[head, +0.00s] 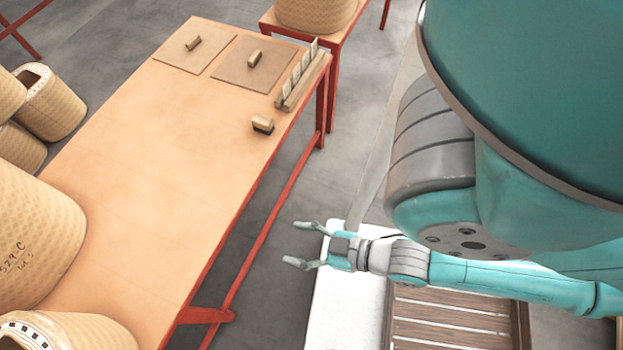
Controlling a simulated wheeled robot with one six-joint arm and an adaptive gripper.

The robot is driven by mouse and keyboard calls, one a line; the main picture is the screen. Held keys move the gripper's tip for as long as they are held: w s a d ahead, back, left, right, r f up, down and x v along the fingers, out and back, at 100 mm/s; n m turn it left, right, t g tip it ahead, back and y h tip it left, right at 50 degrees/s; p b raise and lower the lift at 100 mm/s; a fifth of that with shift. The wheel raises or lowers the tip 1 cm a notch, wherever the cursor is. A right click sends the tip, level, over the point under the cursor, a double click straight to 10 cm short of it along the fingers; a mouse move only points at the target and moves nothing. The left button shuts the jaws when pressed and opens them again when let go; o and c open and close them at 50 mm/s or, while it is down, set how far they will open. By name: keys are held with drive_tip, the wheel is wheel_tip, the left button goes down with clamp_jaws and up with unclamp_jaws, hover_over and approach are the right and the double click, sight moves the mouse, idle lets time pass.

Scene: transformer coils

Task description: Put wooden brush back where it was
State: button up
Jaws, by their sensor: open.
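A small wooden brush (262,124) with a light wooden back and dark bristles sits on the wooden table near its right edge, just in front of a slotted wooden rack. My gripper (302,243) is open and empty. It is off the table's right side, lower in the picture than the brush and well apart from it. Its fingers point left toward the table edge.
The wooden table (165,180) has red legs. Two flat boards with wooden handles, a left one (180,57) and a right one (240,70), lie at its far end beside the slotted rack (300,80). Large woven coils (40,240) crowd the left. The table's middle is clear.

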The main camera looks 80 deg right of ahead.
drive_tip(key=shift+n+t+y, duration=0.3)
drive_tip(key=shift+t+y, duration=0.1)
drive_tip(key=shift+y, duration=0.2)
drive_tip(key=s+r, duration=0.1)
drive_tip(key=r, duration=0.1)
drive_tip(key=s+a+r, duration=0.1)
drive_tip(key=r, duration=0.1)
drive_tip(key=shift+s+a, duration=0.1)
drive_tip(key=shift+s, duration=0.25)
idle(0.6)
